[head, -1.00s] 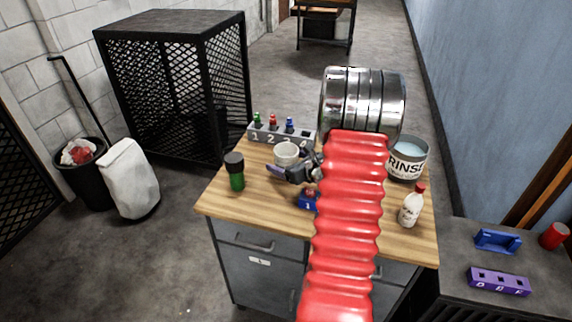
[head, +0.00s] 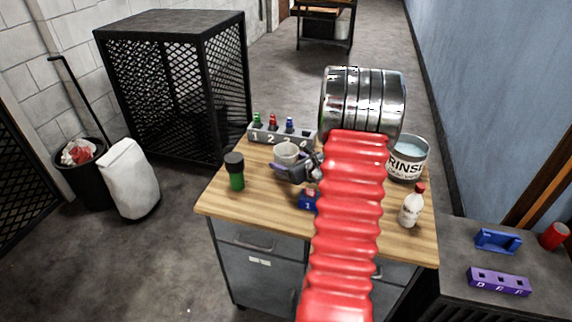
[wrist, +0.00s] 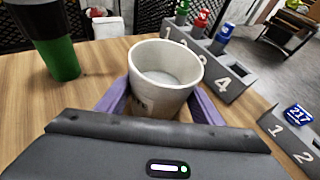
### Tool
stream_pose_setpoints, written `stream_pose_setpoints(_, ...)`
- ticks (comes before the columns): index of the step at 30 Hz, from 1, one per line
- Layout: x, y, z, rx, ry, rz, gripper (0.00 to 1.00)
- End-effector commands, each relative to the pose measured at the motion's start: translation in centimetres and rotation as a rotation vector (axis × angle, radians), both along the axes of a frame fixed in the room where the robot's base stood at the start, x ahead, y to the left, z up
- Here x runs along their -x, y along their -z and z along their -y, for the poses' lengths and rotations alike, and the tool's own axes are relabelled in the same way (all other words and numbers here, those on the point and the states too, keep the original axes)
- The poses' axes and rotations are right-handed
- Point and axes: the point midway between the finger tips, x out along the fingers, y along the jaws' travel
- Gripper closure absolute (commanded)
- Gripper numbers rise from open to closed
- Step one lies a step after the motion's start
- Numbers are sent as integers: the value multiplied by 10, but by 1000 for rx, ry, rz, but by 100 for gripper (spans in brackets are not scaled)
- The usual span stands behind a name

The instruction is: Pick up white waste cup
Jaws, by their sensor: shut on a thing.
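The white waste cup (head: 287,153) stands upright near the back of the wooden workbench, in front of the numbered grey rack. In the wrist view the cup (wrist: 165,78) sits between the two purple fingers of my gripper (wrist: 160,105), one on each side. The gripper (head: 290,170) is shut on the cup's lower body. The cup's base is hidden by the gripper, so I cannot tell whether it touches the bench. Its inside looks pale and empty.
A green bottle with a black cap (head: 235,172) stands left of the cup. The grey rack (head: 280,135) holds small bottles behind it. A RINSE tub (head: 408,160) and a white red-capped bottle (head: 412,206) stand on the right. Bare wood (head: 265,205) lies in front.

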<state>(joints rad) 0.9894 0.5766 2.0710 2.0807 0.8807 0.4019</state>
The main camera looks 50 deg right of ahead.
Motion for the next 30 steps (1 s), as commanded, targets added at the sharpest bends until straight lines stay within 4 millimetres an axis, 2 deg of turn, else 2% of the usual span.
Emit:
stream_pose_setpoints(8, 0, -1, 0, 1, 0, 1, 69)
stream_pose_setpoints(13, 0, -10, 1, 2, 0, 2, 69)
stream_pose_setpoints(30, 0, -91, 1, 3, 0, 3, 69)
